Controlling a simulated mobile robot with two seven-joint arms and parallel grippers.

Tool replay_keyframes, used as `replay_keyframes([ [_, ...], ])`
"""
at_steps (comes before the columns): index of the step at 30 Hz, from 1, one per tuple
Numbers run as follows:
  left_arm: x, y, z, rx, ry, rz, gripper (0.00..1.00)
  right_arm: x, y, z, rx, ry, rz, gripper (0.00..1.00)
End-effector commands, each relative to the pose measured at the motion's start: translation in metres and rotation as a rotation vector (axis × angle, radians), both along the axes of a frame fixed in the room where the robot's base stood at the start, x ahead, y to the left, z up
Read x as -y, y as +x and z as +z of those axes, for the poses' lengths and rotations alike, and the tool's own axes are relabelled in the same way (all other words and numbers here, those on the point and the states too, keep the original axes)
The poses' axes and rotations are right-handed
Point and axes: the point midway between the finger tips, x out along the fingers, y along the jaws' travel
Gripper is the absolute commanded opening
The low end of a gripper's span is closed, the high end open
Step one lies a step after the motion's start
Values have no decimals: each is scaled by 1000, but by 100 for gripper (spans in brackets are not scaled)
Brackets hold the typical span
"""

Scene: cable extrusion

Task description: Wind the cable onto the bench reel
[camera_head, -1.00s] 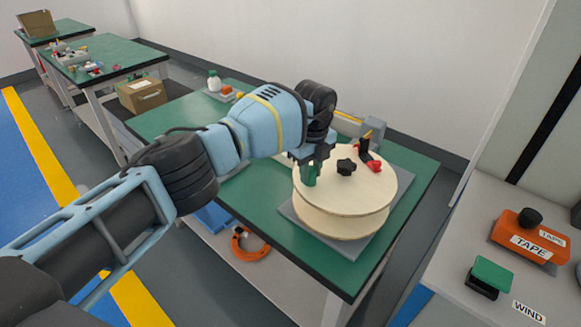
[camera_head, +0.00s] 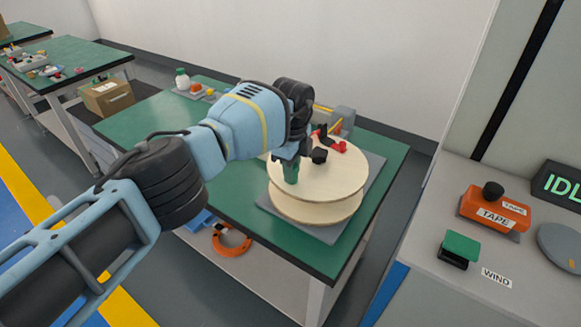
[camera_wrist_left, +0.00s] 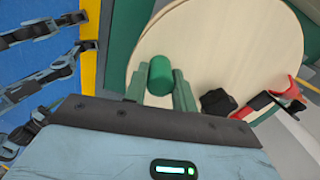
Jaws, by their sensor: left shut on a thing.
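The bench reel (camera_head: 335,182) has two pale wooden discs and sits on a grey plate on the green bench. A green upright handle (camera_head: 290,173) stands near the left of its top disc. My left gripper (camera_head: 290,163) reaches down from above and is shut on this handle. In the left wrist view the handle (camera_wrist_left: 160,70) sits between the two green fingers. A black knob (camera_head: 319,156) stands near the disc's middle, with a red-and-black clamp (camera_head: 337,146) behind it. An orange cable coil (camera_head: 231,241) lies below the bench top. My right gripper is not in view.
On the right, a grey console (camera_head: 420,240) carries a green button (camera_head: 461,246) near a WIND label, an orange TAPE dispenser (camera_head: 494,210) and a partly cut-off display (camera_head: 560,185). A cardboard box (camera_head: 108,97) stands left.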

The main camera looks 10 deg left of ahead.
Motion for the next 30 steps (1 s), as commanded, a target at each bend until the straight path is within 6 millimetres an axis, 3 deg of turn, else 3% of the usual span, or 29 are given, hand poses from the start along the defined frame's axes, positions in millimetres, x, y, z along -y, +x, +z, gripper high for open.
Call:
replay_keyframes([
  [3, 0, 0, -1, 0, -1, -1, 0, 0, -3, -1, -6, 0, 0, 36],
  [4, 0, 0, -1, 0, -1, -1, 29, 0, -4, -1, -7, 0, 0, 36],
  [9, 0, 0, -1, 0, -1, -2, 48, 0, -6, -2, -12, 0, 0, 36],
  [20, 0, 1, 7, 3, -1, -2, 48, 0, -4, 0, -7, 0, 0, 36],
  [30, 0, 0, 59, 5, -1, -2, 48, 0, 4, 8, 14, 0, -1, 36],
])
